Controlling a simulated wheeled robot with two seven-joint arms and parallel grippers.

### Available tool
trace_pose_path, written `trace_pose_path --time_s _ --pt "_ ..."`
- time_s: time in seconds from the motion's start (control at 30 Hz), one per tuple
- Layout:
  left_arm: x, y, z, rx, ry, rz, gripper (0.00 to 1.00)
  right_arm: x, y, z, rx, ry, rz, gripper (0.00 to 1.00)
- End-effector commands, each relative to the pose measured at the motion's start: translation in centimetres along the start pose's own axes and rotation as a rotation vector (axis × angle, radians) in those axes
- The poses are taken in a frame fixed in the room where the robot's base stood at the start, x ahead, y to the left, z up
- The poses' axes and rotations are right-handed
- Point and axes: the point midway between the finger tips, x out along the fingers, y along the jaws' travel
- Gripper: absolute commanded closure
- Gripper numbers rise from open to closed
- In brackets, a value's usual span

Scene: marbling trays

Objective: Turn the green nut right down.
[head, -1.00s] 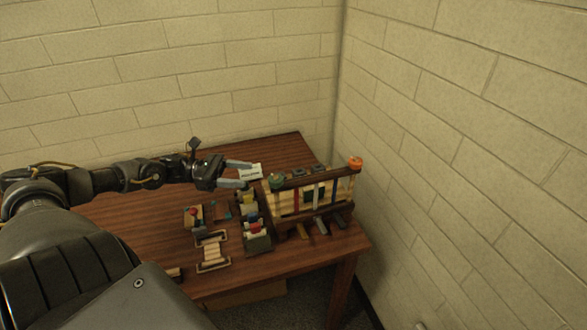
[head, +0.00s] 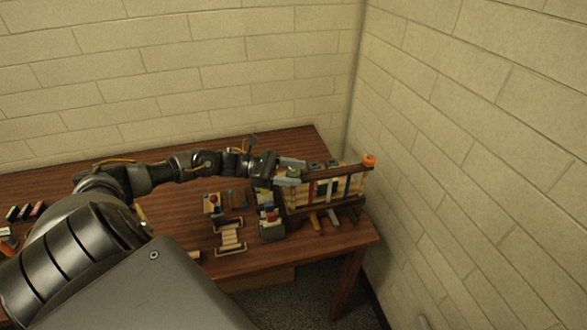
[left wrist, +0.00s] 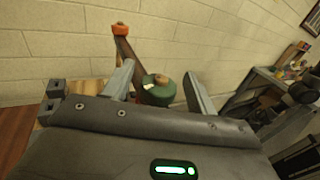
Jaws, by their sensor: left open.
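The green nut (head: 293,173) sits at the near-left end of the dark top bar (head: 328,173) of a wooden press on the table. In the left wrist view the green nut (left wrist: 157,90) shows as a round green knob with a brownish stud end in its middle. My left gripper (head: 292,170) is open, its two fingers on either side of the nut. In the left wrist view the fingers (left wrist: 160,85) stand apart, and I cannot tell whether either touches the nut. My right gripper is not in view.
An orange nut (head: 369,160) stands at the bar's far end, close to the right wall. Bare table (head: 180,225) shows to the left.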

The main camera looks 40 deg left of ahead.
Motion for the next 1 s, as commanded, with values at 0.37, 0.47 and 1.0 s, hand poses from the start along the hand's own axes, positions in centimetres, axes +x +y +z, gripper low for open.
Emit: trace_pose_path --time_s 0.37,0.47,1.0 --pt "0.0 0.0 0.0 0.000 0.000 0.001 0.57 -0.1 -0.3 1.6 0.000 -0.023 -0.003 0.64" --pt "0.0 0.0 0.0 0.000 0.000 0.001 0.70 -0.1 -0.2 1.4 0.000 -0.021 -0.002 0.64" --pt "0.1 -0.2 0.0 -0.004 0.000 0.094 0.86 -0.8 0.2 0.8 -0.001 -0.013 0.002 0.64"
